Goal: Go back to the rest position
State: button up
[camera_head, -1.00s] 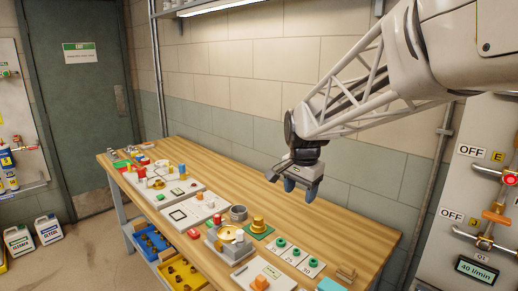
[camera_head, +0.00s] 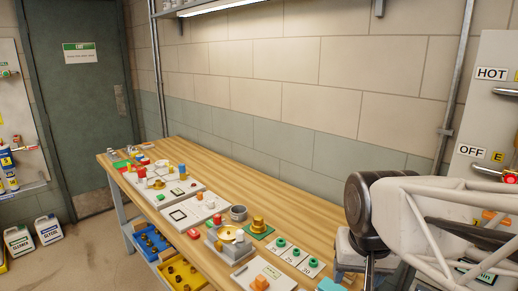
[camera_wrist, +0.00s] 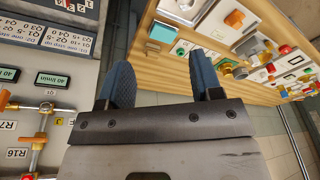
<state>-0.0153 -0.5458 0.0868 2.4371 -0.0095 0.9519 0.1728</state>
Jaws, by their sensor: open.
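My gripper shows in the wrist view (camera_wrist: 162,85), with its two blue fingers well apart and nothing between them. In the head view my arm is low at the right, and the gripper's fingers are mostly hidden behind the wrist and the frame edge. The wooden workbench (camera_head: 330,218) runs from the middle left to the lower right. In the wrist view the bench edge (camera_wrist: 140,75) lies beyond the fingers, and the gripper is apart from the bench items.
The bench holds a gold stack (camera_head: 259,226), a grey pot (camera_head: 238,212), several numbered cards with green rings (camera_head: 281,243) and an orange piece (camera_head: 260,283). A valve panel (camera_head: 490,130) stands at the right. Bins (camera_head: 152,243) sit under the bench. The bench's back strip is clear.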

jog(key=shift+n, duration=0.8)
jog(key=s, duration=0.1)
jog(key=s+f, duration=0.1)
jog(key=s, duration=0.1)
jog(key=s+f, duration=0.1)
jog(key=s, duration=0.1)
jog(key=shift+s+d+f, duration=0.15)
jog(key=shift+d, duration=0.25)
dwell(0.5)
